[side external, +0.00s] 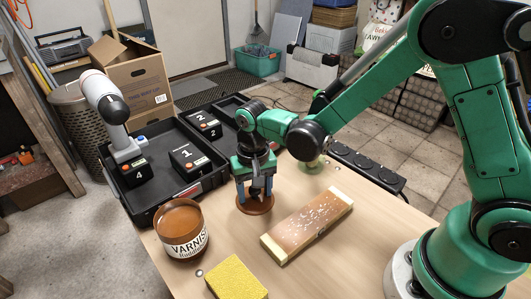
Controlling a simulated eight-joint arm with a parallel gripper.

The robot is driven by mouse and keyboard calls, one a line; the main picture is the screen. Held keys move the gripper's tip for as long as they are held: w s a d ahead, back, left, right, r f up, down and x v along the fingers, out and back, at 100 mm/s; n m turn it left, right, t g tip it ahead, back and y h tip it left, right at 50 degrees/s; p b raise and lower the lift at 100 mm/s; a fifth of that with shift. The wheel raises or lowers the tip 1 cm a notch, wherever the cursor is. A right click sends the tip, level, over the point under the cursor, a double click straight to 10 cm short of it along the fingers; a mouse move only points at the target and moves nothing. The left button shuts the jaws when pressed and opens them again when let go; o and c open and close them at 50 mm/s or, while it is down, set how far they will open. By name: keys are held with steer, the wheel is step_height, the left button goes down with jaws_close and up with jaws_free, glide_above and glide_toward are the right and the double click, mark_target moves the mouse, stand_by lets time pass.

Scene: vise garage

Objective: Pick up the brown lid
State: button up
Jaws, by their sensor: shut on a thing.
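The brown lid (257,207) is a flat round disc with a raised middle, at the centre of the table. My gripper (256,192) points straight down over it, with its blue fingers at the lid. It is shut on the lid; the fingers partly hide the lid's middle. I cannot tell whether the lid touches the table or hangs just above it. The varnish can (184,243) stands upright to the lid's left, with a brown surface inside its rim.
A wooden board (308,224) with pale flecks lies right of the lid. A yellow sponge (236,279) lies at the front. A black tray (139,207) with numbered black boxes is at the left. A black power strip (367,167) runs along the back right edge.

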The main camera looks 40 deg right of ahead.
steer(key=shift+r, duration=0.15)
jaws_close()
step_height(320, 180, up, 18)
steer(key=a+f+n, duration=0.4)
steer(key=a+n, duration=0.3)
steer(key=a, duration=0.9)
steer(key=shift+w+d+f, duration=0.1)
steer(key=shift+d+f, duration=0.05)
steer(key=shift+f, duration=1.35)
steer(key=shift+w+d+f, duration=0.1)
steer(key=shift+d+f, duration=0.05)
steer(key=shift+f, duration=1.3)
steer(key=shift+f, duration=0.15)
